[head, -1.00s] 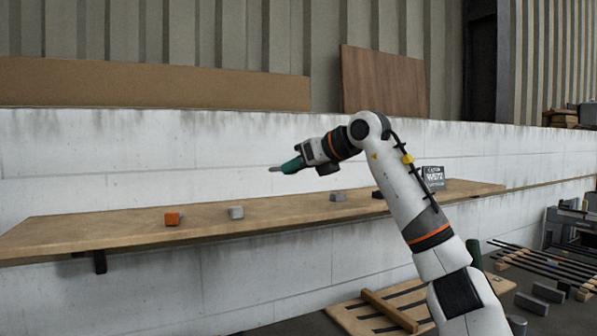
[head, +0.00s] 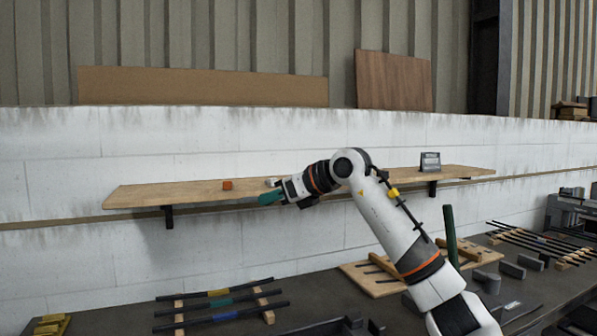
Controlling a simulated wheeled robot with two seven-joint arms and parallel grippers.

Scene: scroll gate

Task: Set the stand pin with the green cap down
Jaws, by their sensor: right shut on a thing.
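My right gripper (head: 283,194) reaches left across the front of the wooden shelf. It is shut on a small green piece (head: 268,198), which looks like the green cap of the stand pin. The green piece points left, roughly level, in front of the shelf's front edge. The rest of the pin cannot be made out; the gripper hides part of it. My left gripper is not in view.
Below are rods with coloured sleeves (head: 220,303) and an upright green post (head: 450,236).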

